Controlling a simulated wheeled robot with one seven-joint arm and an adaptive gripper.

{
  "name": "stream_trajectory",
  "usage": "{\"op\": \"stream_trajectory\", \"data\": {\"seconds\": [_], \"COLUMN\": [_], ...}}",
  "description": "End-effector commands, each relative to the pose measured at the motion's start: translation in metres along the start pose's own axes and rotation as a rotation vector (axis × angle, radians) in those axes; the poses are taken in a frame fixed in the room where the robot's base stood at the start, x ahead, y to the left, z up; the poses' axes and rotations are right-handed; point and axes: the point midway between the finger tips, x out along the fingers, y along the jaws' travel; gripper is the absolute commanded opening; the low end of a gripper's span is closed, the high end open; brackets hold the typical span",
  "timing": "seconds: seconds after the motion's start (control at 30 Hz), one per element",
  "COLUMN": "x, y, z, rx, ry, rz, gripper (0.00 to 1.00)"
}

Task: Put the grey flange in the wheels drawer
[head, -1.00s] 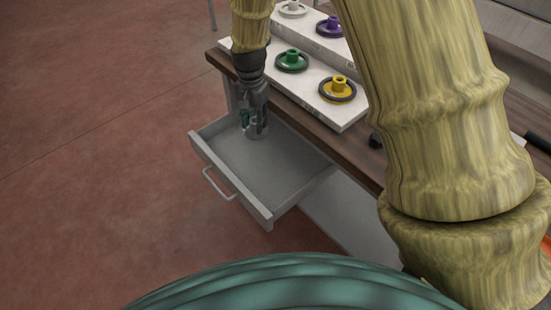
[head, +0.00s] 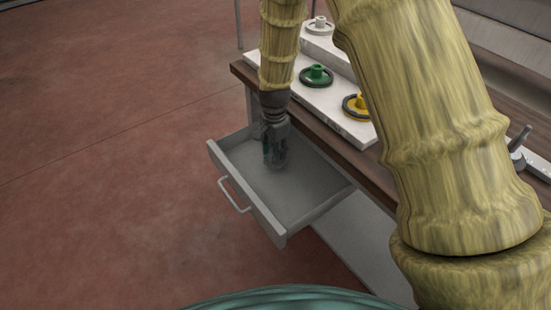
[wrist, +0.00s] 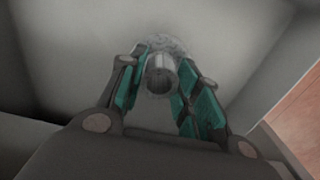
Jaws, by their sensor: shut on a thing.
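The grey flange (wrist: 161,77) is between the fingertips of my gripper (wrist: 158,85) in the wrist view, its round hub facing the camera. My gripper is shut on it, with green pads on either side. In the head view my gripper (head: 275,150) points down inside the open drawer (head: 305,212), near its back left part. The flange is hard to make out there, low between the fingers. I cannot tell whether it touches the drawer floor. The drawer is grey, pulled out, and otherwise looks empty. No label shows on it.
The drawer hangs under a brown workbench (head: 243,72). On the bench, white stands hold a green wheel (head: 316,76), a yellow wheel (head: 351,107) and a white wheel (head: 320,25). A grey part (head: 517,150) stands at the right. Red floor is free at left.

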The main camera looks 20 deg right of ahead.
Motion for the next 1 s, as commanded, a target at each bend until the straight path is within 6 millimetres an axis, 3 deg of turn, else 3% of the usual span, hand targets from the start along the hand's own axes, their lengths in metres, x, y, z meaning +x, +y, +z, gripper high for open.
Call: {"op": "stream_trajectory", "data": {"seconds": [0.33,0.77,0.8,0.9,1.0], "x": [0.036,0.042,0.042,0.042,0.042], "y": [0.001,0.0,0.0,0.0,0.0], "z": [0.0,0.0,0.0,0.0,0.0], "rx": [0.0,-0.001,-0.001,-0.001,-0.001], "ry": [-0.001,0.0,0.0,0.0,0.0], "rz": [0.003,0.0,0.0,0.0,0.0], "gripper": [0.0,0.0,0.36,0.54,0.54]}}
